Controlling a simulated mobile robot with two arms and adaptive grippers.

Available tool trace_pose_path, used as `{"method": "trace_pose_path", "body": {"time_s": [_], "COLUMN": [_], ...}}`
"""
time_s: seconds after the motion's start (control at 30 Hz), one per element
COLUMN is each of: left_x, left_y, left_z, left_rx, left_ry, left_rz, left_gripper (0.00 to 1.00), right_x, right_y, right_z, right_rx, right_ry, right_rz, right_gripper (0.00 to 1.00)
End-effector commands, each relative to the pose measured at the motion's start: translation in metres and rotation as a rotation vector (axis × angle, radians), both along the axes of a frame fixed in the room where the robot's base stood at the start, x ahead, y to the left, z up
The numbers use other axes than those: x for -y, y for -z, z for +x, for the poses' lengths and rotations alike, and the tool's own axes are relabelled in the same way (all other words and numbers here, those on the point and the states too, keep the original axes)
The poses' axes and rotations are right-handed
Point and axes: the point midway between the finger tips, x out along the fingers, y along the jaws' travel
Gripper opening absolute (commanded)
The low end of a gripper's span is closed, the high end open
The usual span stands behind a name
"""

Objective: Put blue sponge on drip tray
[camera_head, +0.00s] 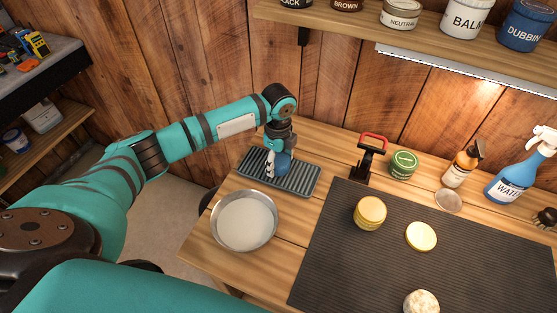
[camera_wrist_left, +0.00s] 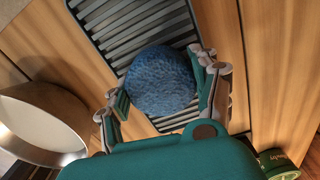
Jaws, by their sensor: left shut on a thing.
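The blue sponge (camera_wrist_left: 160,80) is round and shows between the two fingers of my left gripper (camera_wrist_left: 163,92) in the left wrist view. The gripper is shut on it. The slatted grey drip tray (camera_wrist_left: 130,22) lies behind the sponge in that view. In the head view my left gripper (camera_head: 276,170) points down over the drip tray (camera_head: 300,178), with the blue sponge (camera_head: 284,163) in it. I cannot tell whether the sponge touches the slats. My right gripper is not in view.
A metal bowl (camera_head: 244,220) with pale contents stands close in front of the tray. A red-handled clamp-like tool (camera_head: 366,157) and a green tin (camera_head: 403,165) stand to the right. A wooden wall rises behind.

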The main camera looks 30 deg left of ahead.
Motion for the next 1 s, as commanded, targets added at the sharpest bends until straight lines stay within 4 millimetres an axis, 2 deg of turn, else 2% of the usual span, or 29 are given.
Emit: {"method": "trace_pose_path", "body": {"time_s": [0.37, 0.4, 0.6, 0.87, 1.0], "left_x": [0.0, 0.0, 0.0, 0.0, 0.0], "left_y": [0.008, 0.008, 0.008, 0.007, -0.004], "left_z": [0.0, 0.0, 0.0, 0.001, 0.001], "left_rx": [0.002, 0.002, 0.002, 0.002, 0.003], "left_ry": [0.0, 0.0, 0.0, 0.0, 0.0], "left_rz": [-0.001, -0.001, 0.0, 0.0, 0.0], "left_gripper": [0.45, 0.64, 0.87, 0.87, 0.87], "right_x": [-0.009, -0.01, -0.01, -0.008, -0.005], "right_y": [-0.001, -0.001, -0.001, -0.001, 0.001], "right_z": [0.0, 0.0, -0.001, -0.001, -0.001], "right_rx": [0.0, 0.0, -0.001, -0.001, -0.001], "right_ry": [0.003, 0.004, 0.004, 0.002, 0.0], "right_rz": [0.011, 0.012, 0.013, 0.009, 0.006], "right_gripper": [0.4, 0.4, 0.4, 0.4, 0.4]}}
